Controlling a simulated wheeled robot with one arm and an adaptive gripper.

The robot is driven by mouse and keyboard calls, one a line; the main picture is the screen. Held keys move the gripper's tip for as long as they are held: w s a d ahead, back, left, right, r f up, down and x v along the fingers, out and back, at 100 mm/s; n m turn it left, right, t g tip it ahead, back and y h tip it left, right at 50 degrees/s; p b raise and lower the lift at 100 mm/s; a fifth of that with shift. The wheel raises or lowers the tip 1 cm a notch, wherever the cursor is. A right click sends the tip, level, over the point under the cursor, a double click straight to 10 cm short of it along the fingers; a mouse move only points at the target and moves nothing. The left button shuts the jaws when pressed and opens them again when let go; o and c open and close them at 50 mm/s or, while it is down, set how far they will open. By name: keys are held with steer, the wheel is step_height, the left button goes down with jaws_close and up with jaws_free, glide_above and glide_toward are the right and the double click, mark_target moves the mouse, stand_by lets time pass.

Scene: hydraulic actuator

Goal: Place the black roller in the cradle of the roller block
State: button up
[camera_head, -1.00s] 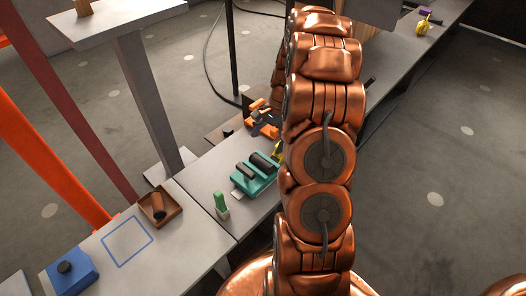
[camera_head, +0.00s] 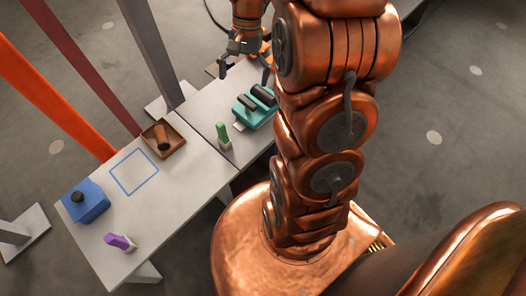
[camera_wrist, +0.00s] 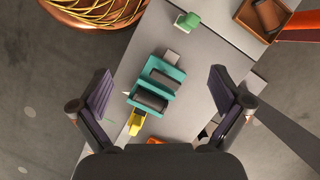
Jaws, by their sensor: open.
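The teal roller block (camera_head: 240,114) sits on the grey table. It also shows in the wrist view (camera_wrist: 173,98), roughly midway between my fingers. Two dark, parallel, rounded pieces lie on it: a longer one (camera_head: 263,95) and a smaller one (camera_head: 247,103). I cannot tell for certain which is the loose black roller or whether the cradle is empty. My gripper (camera_head: 244,70) is open and empty, above the table at the block's far side. In the wrist view my gripper (camera_wrist: 161,90) has its fingers wide apart, one on each side of the block.
A green-topped piece (camera_head: 222,133) stands close to the block. A brown tray (camera_head: 178,141) holds a brown cylinder. A blue block (camera_head: 91,208) and a purple-topped piece (camera_head: 118,241) are on the nearer table. A yellow piece (camera_wrist: 136,122) lies beside the block. A grey post (camera_head: 153,50) rises behind.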

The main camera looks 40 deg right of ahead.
steer(key=s+a+r+n+h, duration=0.1)
steer(key=s+a+n, duration=0.4)
steer(key=s, duration=0.6)
steer(key=s+a+r+n+g+h, duration=0.1)
steer(key=s+a+n, duration=0.4)
steer(key=s, duration=0.6)
steer(key=shift+a+r+g+h, duration=0.3)
steer(key=shift+a+r+h, duration=0.2)
steer(key=shift+a+r, duration=0.15)
steer(key=shift+s, duration=0.1)
